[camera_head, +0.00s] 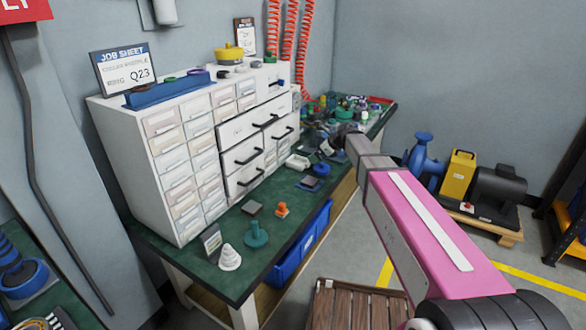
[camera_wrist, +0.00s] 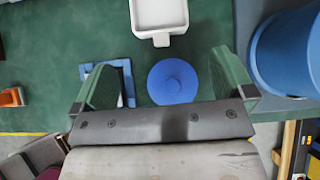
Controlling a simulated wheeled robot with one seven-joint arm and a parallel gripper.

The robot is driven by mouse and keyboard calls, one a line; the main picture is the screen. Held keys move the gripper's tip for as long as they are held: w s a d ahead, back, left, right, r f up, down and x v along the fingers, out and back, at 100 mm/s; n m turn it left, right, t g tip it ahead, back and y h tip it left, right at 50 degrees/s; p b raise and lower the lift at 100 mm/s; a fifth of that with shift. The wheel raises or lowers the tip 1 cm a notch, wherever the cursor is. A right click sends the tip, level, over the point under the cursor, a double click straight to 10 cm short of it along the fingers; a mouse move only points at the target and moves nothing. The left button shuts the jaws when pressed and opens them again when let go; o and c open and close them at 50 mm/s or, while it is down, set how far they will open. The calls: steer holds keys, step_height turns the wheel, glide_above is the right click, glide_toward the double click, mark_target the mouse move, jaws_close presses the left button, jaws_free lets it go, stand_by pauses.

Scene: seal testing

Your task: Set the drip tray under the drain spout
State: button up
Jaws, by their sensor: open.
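A white shallow tray with a short tab (camera_wrist: 160,14), which looks like the drip tray, lies on the green bench at the top of the wrist view, partly cut off. In the head view it seems to be the small white piece (camera_head: 297,161) in front of the drawers. My gripper (camera_wrist: 163,66) is over the bench with its two green-padded fingers wide apart. Nothing is held between them. A blue round piece (camera_wrist: 172,82) shows below, between the fingers. The tray is beyond the fingertips, apart from them. I cannot make out the drain spout.
A blue cylinder (camera_wrist: 292,52) stands close to the right finger. A blue square frame (camera_wrist: 122,72) lies by the left finger. The drawer cabinet (camera_head: 160,150) stands along the bench (camera_head: 170,240). Small parts crowd the bench's far end.

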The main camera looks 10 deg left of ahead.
mark_target(300, 160)
steer(key=shift+w+a+r+m, duration=0.1)
steer(key=shift+a+m, duration=0.05)
steer(key=shift+a, duration=0.3)
steer(key=shift+w+a+r+m, duration=0.1)
steer(key=shift+a+m, duration=0.05)
steer(key=shift+a, duration=0.25)
steer(key=x, duration=0.5)
steer(key=shift+w+a+f, duration=0.1)
steer(key=shift+a+f, duration=0.05)
steer(key=x, duration=0.5)
steer(key=shift+w+a, duration=0.1)
steer(key=shift+w, duration=0.1)
steer(key=shift+r, duration=0.25)
steer(key=shift+c, duration=0.3)
steer(key=c, duration=0.8)
